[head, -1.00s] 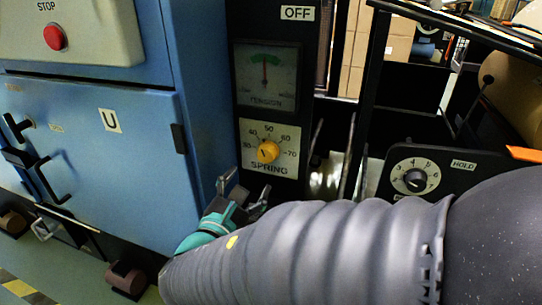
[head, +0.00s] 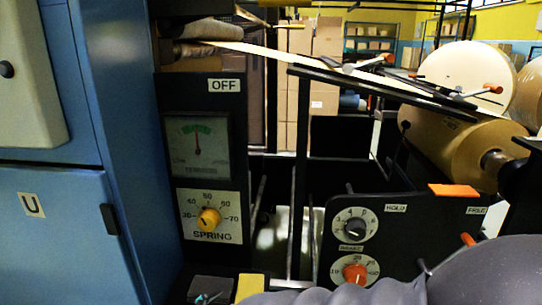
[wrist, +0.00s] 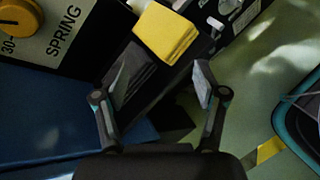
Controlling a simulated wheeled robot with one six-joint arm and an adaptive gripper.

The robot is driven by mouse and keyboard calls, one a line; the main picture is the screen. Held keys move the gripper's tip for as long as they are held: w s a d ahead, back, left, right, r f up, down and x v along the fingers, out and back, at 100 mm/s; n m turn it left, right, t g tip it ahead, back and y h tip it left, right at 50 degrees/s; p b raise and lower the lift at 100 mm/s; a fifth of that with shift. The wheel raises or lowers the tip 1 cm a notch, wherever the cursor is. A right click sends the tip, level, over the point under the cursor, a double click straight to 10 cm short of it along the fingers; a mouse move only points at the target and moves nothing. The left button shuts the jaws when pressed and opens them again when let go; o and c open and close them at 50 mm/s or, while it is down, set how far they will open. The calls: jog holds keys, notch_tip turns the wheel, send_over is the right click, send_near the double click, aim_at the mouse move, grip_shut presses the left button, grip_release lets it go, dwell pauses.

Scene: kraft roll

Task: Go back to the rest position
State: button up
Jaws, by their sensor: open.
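In the wrist view my gripper (wrist: 160,88) is open, its two fingers spread with nothing between them. A dark machine part and green floor lie beyond the fingers.
A blue cabinet (head: 60,240) stands at left. The tension gauge (head: 197,147) is above the spring dial. A black panel with a brake knob (head: 355,229) and a red-orange knob (head: 355,273) is at right. Kraft rolls (head: 450,142) lie behind. Green floor (wrist: 240,110) is open.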

jog(key=s+d+f+m+g+y, duration=0.1)
jog(key=s+d+m+g, duration=0.25)
jog(key=d+m, duration=0.3)
jog(key=s+d+m+g+y, duration=0.1)
jog(key=s+d+m+g, duration=0.1)
jog(key=d+m+g, duration=0.4)
jog(key=d+r+m+t+y, duration=0.1)
jog(key=d+r+m, duration=0.3)
jog(key=d+m, duration=0.2)
jog(key=s+d+r+m+t+y+p, duration=0.1)
jog(key=d+r+m+t, duration=0.1)
jog(key=d+r+m, duration=0.2)
jog(key=shift+d+r+m+p, duration=0.15)
jog(key=shift+d+m+p, duration=0.15)
jog(key=shift+d+m, duration=1.1)
jog(key=shift+d+n+t, duration=0.25)
jog(key=shift+d+n, duration=0.05)
jog(key=shift+n, duration=0.05)
